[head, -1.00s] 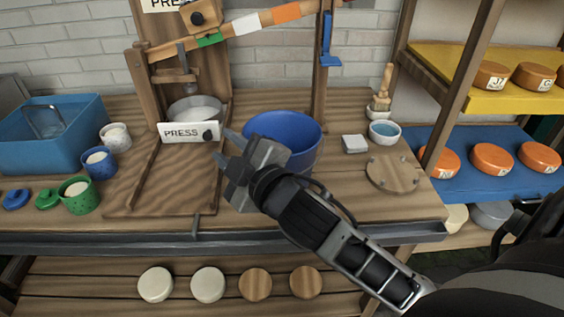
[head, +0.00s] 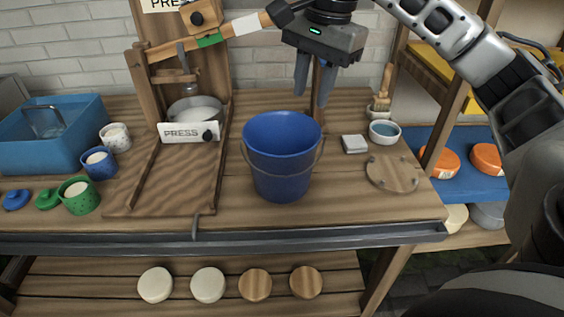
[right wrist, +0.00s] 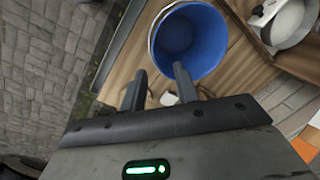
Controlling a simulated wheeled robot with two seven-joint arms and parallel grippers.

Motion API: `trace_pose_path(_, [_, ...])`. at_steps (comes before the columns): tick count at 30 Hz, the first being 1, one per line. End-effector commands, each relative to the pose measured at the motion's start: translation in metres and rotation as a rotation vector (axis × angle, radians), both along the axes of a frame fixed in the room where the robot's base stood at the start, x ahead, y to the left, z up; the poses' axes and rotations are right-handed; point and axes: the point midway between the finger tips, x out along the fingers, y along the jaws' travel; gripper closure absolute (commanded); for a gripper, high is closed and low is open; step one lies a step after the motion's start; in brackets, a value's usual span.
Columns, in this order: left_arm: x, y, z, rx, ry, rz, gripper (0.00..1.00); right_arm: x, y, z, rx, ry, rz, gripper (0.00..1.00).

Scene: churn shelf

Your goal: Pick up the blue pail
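The blue pail (head: 283,160) stands upright on the wooden bench, with its thin wire handle hanging down against its side. It looks empty inside. My right gripper (head: 314,88) is above and behind the pail, pointing down, with its two fingers apart and nothing between them. In the right wrist view the pail (right wrist: 190,42) lies beyond the fingertips, and the gripper (right wrist: 160,78) is open and not touching it. My left gripper is not in view.
A wooden press with a white PRESS sign (head: 189,132) stands left of the pail. A blue tub (head: 45,150) and several small cups are further left. A water bowl (head: 384,132), a pale block (head: 355,144) and a round wooden board (head: 392,173) lie to the right.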

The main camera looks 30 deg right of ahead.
Motion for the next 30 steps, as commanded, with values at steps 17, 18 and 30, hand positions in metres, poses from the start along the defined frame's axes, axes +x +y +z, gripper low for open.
trace_pose_path(17, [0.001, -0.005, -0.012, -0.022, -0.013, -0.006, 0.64, 0.004, -0.013, -0.089, -0.053, 0.018, -0.014, 0.69])
trace_pose_path(18, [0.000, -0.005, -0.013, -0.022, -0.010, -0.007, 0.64, 0.004, -0.013, -0.093, -0.052, 0.016, -0.014, 0.69])
trace_pose_path(30, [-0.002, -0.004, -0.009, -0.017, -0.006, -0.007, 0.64, 0.006, -0.018, -0.135, -0.052, 0.019, -0.014, 0.69])
